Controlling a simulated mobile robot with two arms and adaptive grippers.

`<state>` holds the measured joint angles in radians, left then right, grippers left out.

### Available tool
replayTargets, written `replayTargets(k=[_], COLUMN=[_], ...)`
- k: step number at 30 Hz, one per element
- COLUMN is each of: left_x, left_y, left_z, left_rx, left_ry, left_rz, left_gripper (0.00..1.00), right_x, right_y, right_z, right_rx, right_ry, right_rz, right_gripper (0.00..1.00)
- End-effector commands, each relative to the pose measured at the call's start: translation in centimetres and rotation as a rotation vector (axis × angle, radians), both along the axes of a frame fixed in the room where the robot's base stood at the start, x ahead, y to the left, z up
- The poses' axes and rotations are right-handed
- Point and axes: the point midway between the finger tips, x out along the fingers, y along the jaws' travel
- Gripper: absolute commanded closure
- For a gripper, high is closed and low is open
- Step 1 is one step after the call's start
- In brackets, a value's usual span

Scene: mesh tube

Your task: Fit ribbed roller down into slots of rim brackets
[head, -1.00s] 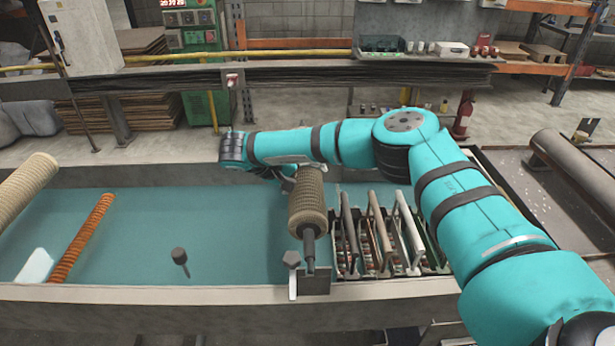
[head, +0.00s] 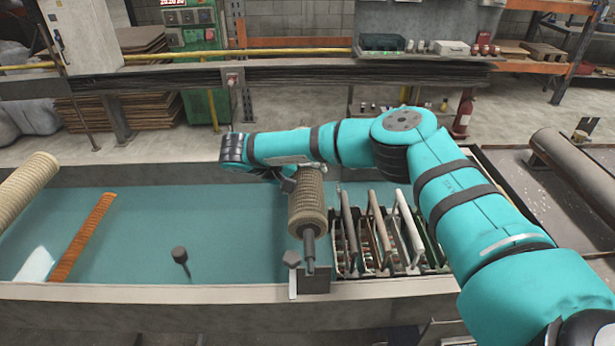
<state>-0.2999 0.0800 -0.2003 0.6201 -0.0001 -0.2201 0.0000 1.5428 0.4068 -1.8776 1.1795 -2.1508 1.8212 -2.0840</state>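The ribbed roller (head: 307,208) is tan with a dark metal shaft, and lies across the tank in the head view, pointing toward me. Its near shaft end (head: 309,250) is over the rim bracket (head: 315,279) on the near rim; I cannot tell whether it is seated in the slot. The far shaft end and far bracket are hidden behind my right arm. My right gripper (head: 287,182) is at the left side of the roller's far part. Its fingers are mostly hidden, so its grip is unclear. My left gripper is not in view.
The tank (head: 150,293) holds blue-green liquid, with an orange ribbed rod (head: 82,238) and a dark knob on a stem (head: 180,258) to the left. A rack of several upright bars (head: 385,240) stands close right of the roller. Another large roller (head: 22,190) is at far left.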

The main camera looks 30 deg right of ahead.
Motion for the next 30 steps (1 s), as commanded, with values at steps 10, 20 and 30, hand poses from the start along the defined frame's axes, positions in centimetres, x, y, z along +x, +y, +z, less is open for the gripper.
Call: replayTargets(k=[10,20,30], left_x=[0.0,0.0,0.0], left_y=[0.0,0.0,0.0], left_z=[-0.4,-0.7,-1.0], left_rx=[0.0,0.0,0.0], left_ry=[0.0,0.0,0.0], left_rz=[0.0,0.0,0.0], left_gripper=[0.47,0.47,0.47], right_x=[0.1,0.1,0.1], right_y=[0.0,0.0,0.0], right_z=[-0.7,-1.4,-2.2], right_rx=[-0.001,-0.002,-0.002], right_ry=[-0.003,-0.003,-0.003], right_rz=[-0.001,-0.002,-0.001], right_gripper=[0.83,0.83,0.83])
